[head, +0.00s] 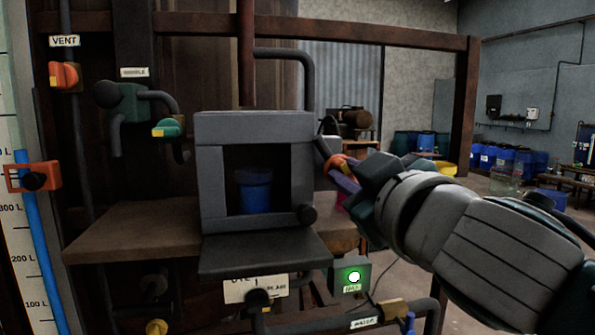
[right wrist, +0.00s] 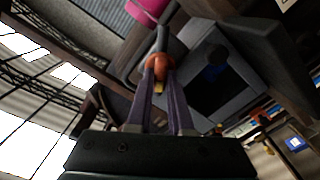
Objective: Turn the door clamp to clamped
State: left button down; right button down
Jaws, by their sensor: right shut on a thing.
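A grey box (head: 255,122) with an open front stands on the wooden shelf, and a blue cup (head: 254,190) sits inside it. A flat dark panel (head: 265,256) sticks out below its opening. What looks like the door clamp, an orange handle (head: 336,162) on a dark arm, is at the box's right side; it also shows in the right wrist view (right wrist: 158,64). My right gripper (head: 345,176) reaches in from the right, its purple fingers closed on the orange handle. The fingers partly hide the handle, and I cannot tell the clamp's exact setting. My left gripper is out of view.
A green-lit switch box (head: 350,276) and pipes are below the wooden shelf (head: 140,232). Valves with orange and green handles are at left. A pink part (right wrist: 147,9) is close beyond my fingers.

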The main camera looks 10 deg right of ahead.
jog(key=n+p, duration=0.1)
jog(key=n, duration=0.4)
jog(key=shift+n, duration=0.3)
jog(key=n, duration=0.4)
jog(key=shift+a+p, duration=0.1)
jog(key=shift+p, duration=0.2)
jog(key=shift+f+n, duration=0.1)
jog(key=shift+n, duration=0.7)
jog(key=c, duration=0.8)
grip_release()
jog(key=shift+s+f, duration=0.1)
